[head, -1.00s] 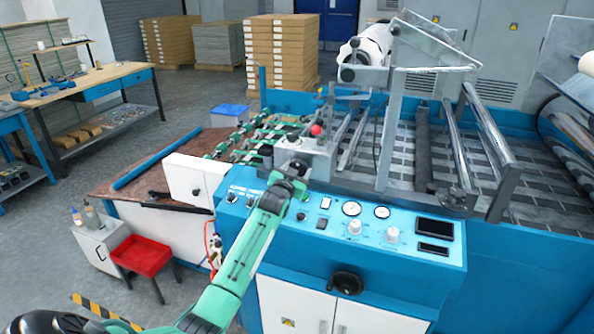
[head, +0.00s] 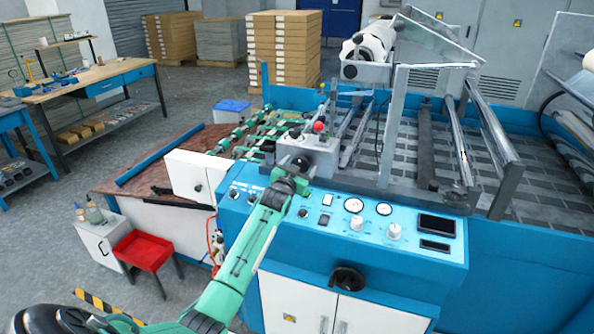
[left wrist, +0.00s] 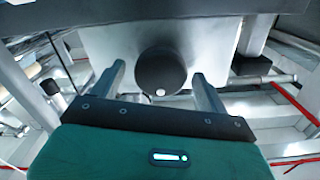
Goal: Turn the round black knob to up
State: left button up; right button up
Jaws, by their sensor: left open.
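The round black knob (left wrist: 160,70) is in the left wrist view, on a pale grey block. A small white dot shows on its lower edge in that picture. My left gripper (left wrist: 158,78) is open, with one finger on each side of the knob; I cannot tell whether either finger touches it. In the head view my left gripper (head: 295,170) reaches up to the grey block (head: 318,158) at the machine's near left side, and the arm partly hides the spot. My right gripper is not in view.
The blue control panel (head: 375,228) with dials and switches lies right of my left arm. A red button (head: 319,127) stands on top of the grey block.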

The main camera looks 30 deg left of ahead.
pick_arm(q)
jog(key=b+v, duration=0.2)
jog(key=v, duration=1.1)
jog(key=shift+s+b, duration=0.35)
jog(key=shift+s, duration=0.05)
jog(key=shift+f, duration=0.2)
